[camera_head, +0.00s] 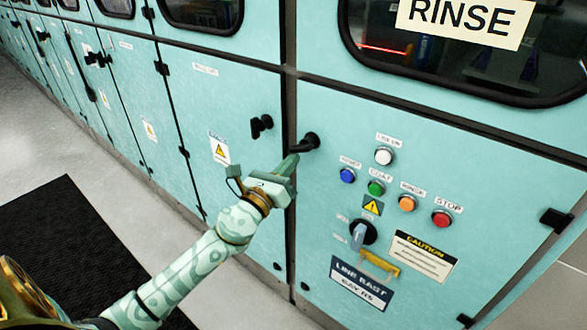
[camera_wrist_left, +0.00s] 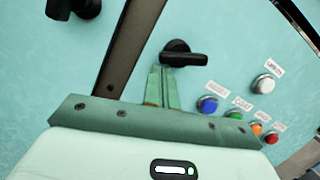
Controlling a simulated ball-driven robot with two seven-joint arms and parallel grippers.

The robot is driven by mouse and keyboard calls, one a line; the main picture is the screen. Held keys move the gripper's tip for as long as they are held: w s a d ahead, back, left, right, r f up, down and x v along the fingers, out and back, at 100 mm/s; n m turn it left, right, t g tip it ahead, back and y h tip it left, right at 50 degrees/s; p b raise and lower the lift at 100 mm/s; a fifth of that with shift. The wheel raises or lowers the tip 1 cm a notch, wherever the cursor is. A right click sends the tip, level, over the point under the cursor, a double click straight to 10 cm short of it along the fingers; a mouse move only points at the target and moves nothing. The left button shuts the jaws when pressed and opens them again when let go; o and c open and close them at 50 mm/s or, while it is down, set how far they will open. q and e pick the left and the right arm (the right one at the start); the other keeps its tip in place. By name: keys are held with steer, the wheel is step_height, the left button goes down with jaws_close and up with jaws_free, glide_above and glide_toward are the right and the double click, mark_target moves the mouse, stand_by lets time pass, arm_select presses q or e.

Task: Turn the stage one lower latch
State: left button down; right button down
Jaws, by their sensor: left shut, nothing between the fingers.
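A black latch handle (camera_head: 306,142) sits on the teal cabinet front, just right of the dark vertical post. In the left wrist view this handle (camera_wrist_left: 183,56) has its lever pointing right. My left gripper (camera_head: 290,163) is shut and empty, its fingertips right at the handle's lower side. In the left wrist view the closed fingers (camera_wrist_left: 162,85) end just under the handle; I cannot tell whether they touch it. A second black latch (camera_head: 261,125) is on the door left of the post, and also shows in the left wrist view (camera_wrist_left: 75,7). No readable label marks either as stage one. My right gripper is not in view.
Right of the handle is a control panel with a white button (camera_head: 384,156), blue, green, orange and red buttons, a rotary switch (camera_head: 363,232) and a yellow handle (camera_head: 380,263). A window with a RINSE sign (camera_head: 466,18) is above. A dark mat (camera_head: 70,250) lies on the floor.

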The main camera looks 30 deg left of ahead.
arm_select(q)
steer(key=shift+a+r+m+h+b, duration=0.1)
steer(key=shift+a+m+h+b, duration=0.2)
steer(key=shift+m, duration=0.6)
steer(key=shift+a+r+m+h+b, duration=0.15)
steer(key=shift+m+h, duration=0.25)
steer(key=shift+m, duration=0.5)
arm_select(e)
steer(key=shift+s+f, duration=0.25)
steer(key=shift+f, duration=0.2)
arm_select(q)
steer(key=shift+m, duration=0.6)
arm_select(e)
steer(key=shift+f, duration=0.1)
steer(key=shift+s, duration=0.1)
